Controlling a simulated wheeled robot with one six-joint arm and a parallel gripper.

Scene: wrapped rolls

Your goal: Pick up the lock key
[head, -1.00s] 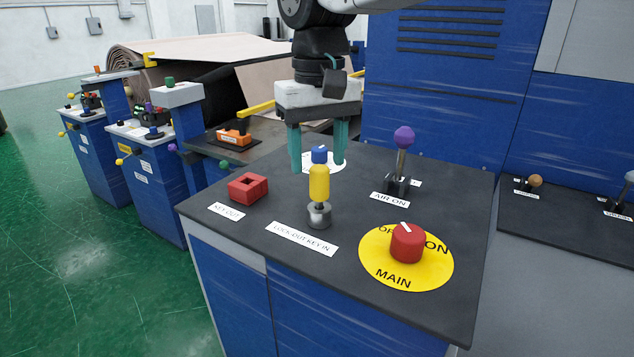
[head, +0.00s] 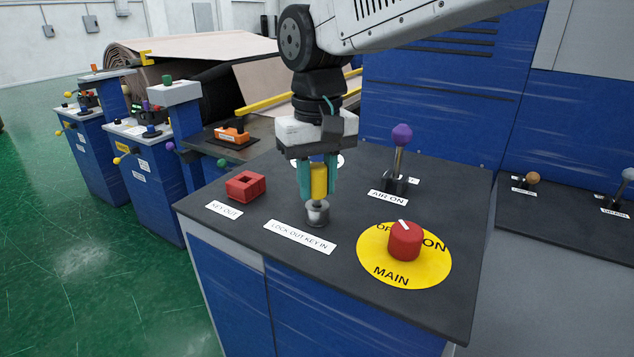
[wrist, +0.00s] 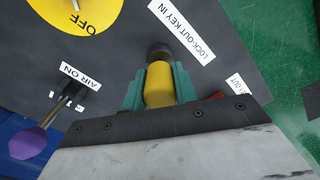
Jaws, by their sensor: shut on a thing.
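The lock key is a yellow cylinder (head: 319,180) with a blue top. It stands upright in a round metal socket (head: 317,212) behind the "LOCK OUT KEY IN" label. My gripper (head: 319,184) is above the socket, pointing down, with its green fingers shut on the key's sides. The blue top is mostly hidden between the fingers and the gripper body. In the wrist view the yellow key (wrist: 159,84) is between the two green fingers, with the dark socket (wrist: 159,50) beyond it.
A red square block (head: 245,186) sits left by the "KEY OUT" label. A purple-knobbed lever (head: 401,135) stands behind right. A red knob (head: 404,241) on a yellow "MAIN" disc is at front right. The panel front edge (head: 330,285) is clear.

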